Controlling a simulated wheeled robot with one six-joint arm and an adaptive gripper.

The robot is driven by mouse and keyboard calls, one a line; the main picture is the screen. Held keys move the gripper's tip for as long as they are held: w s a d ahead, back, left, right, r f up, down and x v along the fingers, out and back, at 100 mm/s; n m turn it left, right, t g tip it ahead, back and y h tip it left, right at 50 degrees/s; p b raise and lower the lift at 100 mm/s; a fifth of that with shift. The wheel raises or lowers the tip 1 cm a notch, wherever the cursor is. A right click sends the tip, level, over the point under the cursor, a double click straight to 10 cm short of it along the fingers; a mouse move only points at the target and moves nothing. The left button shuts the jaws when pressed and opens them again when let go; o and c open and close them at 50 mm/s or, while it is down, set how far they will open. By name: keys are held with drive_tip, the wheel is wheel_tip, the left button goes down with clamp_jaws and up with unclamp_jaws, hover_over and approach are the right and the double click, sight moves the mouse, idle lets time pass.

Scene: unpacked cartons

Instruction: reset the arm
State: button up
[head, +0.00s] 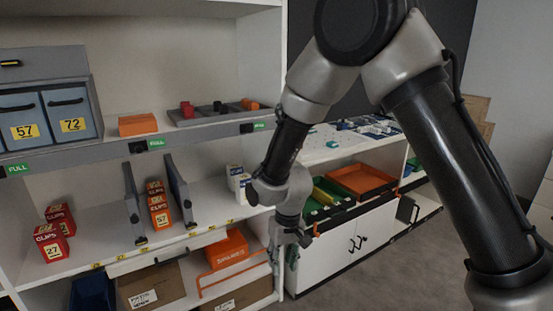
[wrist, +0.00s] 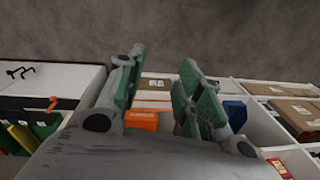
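My arm reaches across the head view, bent at the elbow, with its wrist hanging in front of the shelf's right end. My gripper (wrist: 163,68) shows in the wrist view with its two green-padded fingers well apart and nothing between them. In the head view my gripper (head: 292,242) points downward near the corner between the white shelf (head: 262,60) and the white cabinet (head: 325,262); its fingers are mostly hidden there.
Red clips boxes (head: 56,212) and grey dividers (head: 178,192) stand on the middle shelf. An orange box (head: 228,248) and cartons (head: 150,288) sit below. Orange (head: 362,181) and green trays are right of my wrist. Grey floor (head: 410,265) is open at the right.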

drive_tip(key=s+d+r+m+t, duration=0.1)
drive_tip(key=s+d+r, duration=0.4)
drive_tip(key=d+r, duration=0.5)
drive_tip(key=s+d+r+m+t, duration=0.1)
drive_tip(key=s+d+r+t, duration=0.1)
drive_tip(key=s+d+r, duration=0.4)
drive_tip(key=s+d+r+m+t+h, duration=0.1)
drive_tip(key=s+d+r, duration=0.5)
drive_tip(key=d+r, duration=0.8)
drive_tip(key=d+m, duration=0.1)
drive_tip(key=d, duration=0.3)
drive_tip(key=shift+d+t, duration=0.3)
drive_tip(key=shift+d, duration=0.1)
drive_tip(key=shift+s, duration=0.1)
